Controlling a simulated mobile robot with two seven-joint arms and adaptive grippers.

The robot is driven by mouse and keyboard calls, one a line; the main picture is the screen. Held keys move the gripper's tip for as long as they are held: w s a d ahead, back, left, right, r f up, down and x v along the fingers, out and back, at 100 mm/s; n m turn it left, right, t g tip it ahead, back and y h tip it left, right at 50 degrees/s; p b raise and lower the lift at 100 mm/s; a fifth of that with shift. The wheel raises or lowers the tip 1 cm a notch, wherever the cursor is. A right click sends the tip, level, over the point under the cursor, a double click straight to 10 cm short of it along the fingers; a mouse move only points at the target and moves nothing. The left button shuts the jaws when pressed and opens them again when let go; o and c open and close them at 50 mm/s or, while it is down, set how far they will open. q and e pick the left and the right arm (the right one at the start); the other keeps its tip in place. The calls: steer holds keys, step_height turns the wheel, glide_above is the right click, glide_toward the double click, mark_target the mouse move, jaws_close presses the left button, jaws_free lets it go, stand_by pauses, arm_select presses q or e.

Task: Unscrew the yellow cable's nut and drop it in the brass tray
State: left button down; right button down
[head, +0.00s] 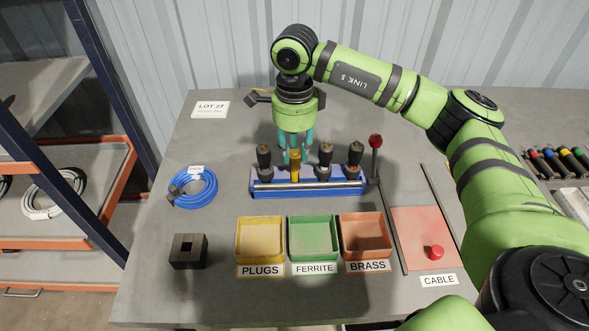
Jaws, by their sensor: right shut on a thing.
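A blue clamp rack (312,189) stands near the middle of the table with a row of upright cable ends in it. The yellow cable's end (295,173) stands upright in the row between black ones. My right gripper (295,157) points straight down over it, its teal fingers shut around its top, where the nut sits. The nut itself is mostly hidden by the fingers. The brass tray (388,229), brown and looking empty, is in front of the rack to the right. My left gripper is not in view.
A yellow plugs tray (239,256) and a green ferrite tray (292,254) stand left of the brass tray. A blue cable coil (210,190) and a dark block (188,264) lie left. A red-knobbed lever (375,142) rises right of the rack, near a red cable mat (408,225).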

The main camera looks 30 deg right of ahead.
steer(key=n+b, duration=0.1)
steer(key=n, duration=0.3)
steer(key=shift+f, duration=0.2)
steer(key=shift+n, duration=0.7)
steer(key=c, duration=0.9)
jaws_free()
steer(key=shift+r, duration=0.1)
steer(key=shift+r, duration=0.1)
steer(key=shift+r+p, duration=0.85)
steer(key=shift+r, duration=0.65)
steer(key=shift+f, duration=0.1)
